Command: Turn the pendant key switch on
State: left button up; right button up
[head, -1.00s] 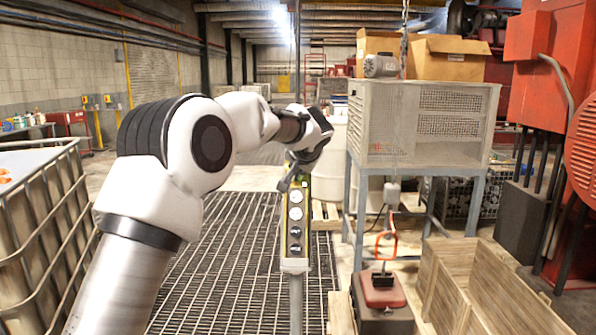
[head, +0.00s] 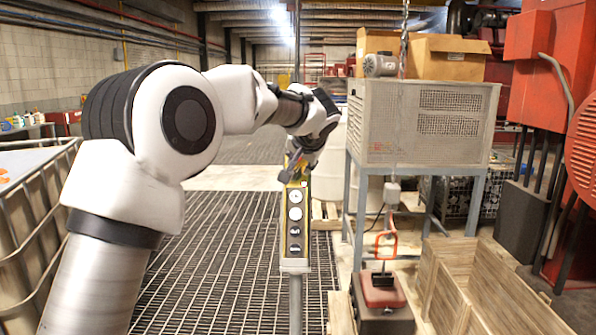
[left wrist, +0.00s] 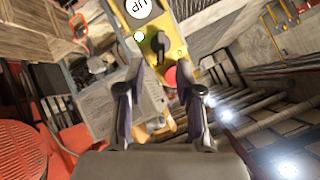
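My right gripper is not in view.
A metal cabinet (head: 425,125) on a grey stand is right of the pendant. A red-topped box (head: 382,290) and wooden crates (head: 480,290) stand at the lower right. A caged tank (head: 50,160) is at the left. Floor grating (head: 215,270) lies below.

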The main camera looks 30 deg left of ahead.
pick_arm(q)
jog(key=v, duration=0.6)
jog(key=shift+s+d, duration=0.1)
